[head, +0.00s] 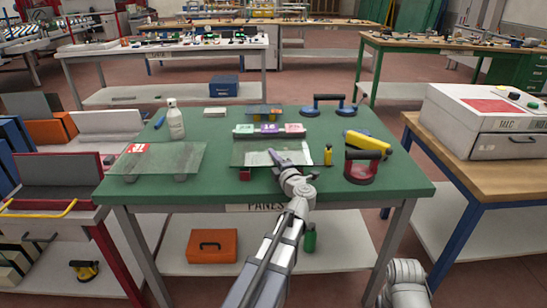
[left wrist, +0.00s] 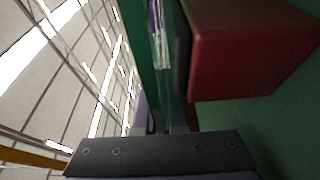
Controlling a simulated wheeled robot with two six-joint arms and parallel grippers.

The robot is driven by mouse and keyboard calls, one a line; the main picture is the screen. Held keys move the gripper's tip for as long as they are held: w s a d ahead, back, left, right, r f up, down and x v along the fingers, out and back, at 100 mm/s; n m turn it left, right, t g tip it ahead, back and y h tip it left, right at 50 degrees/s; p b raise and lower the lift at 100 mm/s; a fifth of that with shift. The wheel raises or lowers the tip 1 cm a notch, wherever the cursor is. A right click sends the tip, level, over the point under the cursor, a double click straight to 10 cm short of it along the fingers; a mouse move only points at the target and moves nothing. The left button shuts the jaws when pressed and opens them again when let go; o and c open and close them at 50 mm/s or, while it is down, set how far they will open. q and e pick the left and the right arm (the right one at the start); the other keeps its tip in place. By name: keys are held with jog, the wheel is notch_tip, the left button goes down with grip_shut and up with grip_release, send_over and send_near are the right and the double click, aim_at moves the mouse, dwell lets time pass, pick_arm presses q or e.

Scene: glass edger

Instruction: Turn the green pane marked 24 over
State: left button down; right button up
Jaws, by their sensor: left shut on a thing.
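A greenish glass pane (head: 248,152) lies at the near middle of the green table, with a red block (head: 245,174) under its near left edge. My left gripper (head: 279,158) is shut on this pane at its near edge. In the left wrist view the pane (left wrist: 163,60) shows nearly edge-on, running up from my left gripper (left wrist: 165,125), beside a red block (left wrist: 240,50). A second greenish pane (head: 165,160) with a red and white label lies on dark supports at the left. No 24 is readable on either pane. My right gripper is out of view.
A white spray bottle (head: 176,122) stands behind the left pane. Coloured boxes (head: 268,130), a blue two-cup lifter (head: 328,103), a small yellow bottle (head: 328,155), a yellow tool (head: 367,142) and a red suction lifter (head: 361,167) surround the middle pane. The table's front right is clear.

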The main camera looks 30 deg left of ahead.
pick_arm(q)
jog(key=shift+f+b, duration=0.35)
jog(key=c, duration=0.9)
grip_release()
jog(key=v, duration=0.8)
jog(key=shift+w, duration=0.1)
